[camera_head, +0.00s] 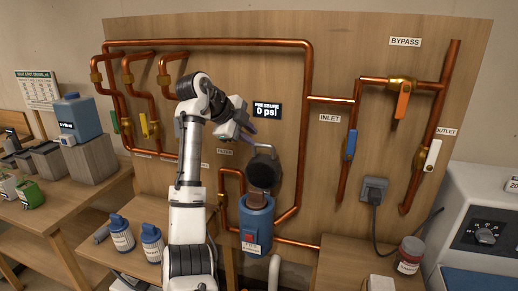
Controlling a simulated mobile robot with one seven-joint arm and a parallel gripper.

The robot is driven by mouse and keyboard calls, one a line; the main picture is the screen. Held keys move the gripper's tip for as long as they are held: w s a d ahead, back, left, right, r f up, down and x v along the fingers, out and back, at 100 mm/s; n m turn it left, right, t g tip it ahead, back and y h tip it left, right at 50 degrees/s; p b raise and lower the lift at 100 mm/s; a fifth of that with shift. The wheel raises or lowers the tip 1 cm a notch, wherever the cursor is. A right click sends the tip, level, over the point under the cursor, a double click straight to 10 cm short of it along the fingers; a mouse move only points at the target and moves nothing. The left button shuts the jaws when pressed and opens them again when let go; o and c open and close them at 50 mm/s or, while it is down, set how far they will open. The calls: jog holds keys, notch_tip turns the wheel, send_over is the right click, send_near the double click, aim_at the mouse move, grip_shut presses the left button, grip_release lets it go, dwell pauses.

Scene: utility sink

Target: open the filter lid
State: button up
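The blue filter housing (257,222) stands upright on the copper piping in the middle of the board, with a small red part and a label on its front. The dark round filter lid (264,170) stands raised and tilted up at the top of the housing, its face turned toward the camera. My gripper (246,134) is just above and left of the lid, in front of the board. It appears apart from the lid and I see nothing held in it. The fingers are small and seen at an angle, so their opening is unclear.
Copper pipes (307,120) run around the housing. A pressure display (267,111) reads 0 psi. Valve handles, blue (350,145), orange (402,101) and white (432,155), stick out at right.

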jog(key=b+v, duration=0.1)
jog(key=v, duration=0.5)
jog(key=shift+s+r, duration=0.1)
